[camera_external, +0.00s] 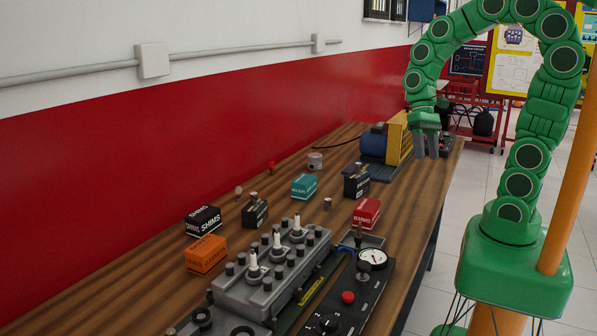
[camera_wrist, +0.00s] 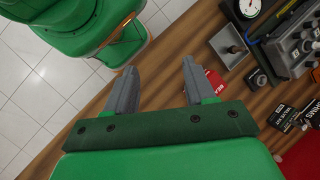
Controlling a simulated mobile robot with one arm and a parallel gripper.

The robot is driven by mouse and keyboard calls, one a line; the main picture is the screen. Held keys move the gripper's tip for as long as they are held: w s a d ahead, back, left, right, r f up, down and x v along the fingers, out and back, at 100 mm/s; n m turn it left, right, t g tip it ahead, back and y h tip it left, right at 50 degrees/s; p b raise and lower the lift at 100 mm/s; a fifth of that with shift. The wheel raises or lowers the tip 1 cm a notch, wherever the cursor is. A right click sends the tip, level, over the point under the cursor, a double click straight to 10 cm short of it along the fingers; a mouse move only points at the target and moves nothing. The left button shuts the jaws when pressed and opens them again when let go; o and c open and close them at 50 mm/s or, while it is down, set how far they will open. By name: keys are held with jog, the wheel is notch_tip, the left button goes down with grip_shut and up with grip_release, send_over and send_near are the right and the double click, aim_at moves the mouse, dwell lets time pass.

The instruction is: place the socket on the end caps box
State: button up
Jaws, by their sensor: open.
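My gripper (camera_external: 427,152) hangs open and empty above the far right part of the bench, near a yellow and blue machine. Its two grey fingers also show apart in the wrist view (camera_wrist: 158,82). A small metallic cylinder (camera_external: 328,203), which looks like the socket, stands on the bench left of a red box (camera_external: 367,213). I cannot read which box is the end caps box. The candidates are the red box, partly behind a finger in the wrist view (camera_wrist: 216,82), a teal box (camera_external: 304,186) and an orange box (camera_external: 206,255).
A black shims box (camera_external: 203,219) sits near the wall. A grey engine head (camera_external: 270,277) and a gauge panel (camera_external: 372,258) fill the near bench. The yellow and blue machine (camera_external: 374,145) stands close to my gripper.

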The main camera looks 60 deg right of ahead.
jog(key=s+d+n+h, duration=0.2)
jog(key=s+n, duration=0.1)
jog(key=s, duration=0.2)
jog(key=s+d+n+t+h, duration=0.1)
jog(key=s+n+h, duration=0.1)
jog(key=s, duration=0.3)
jog(key=shift+d+r+n+h, duration=0.3)
jog(key=shift+d+r+n, duration=0.05)
jog(key=shift+n, duration=0.15)
dwell(0.5)
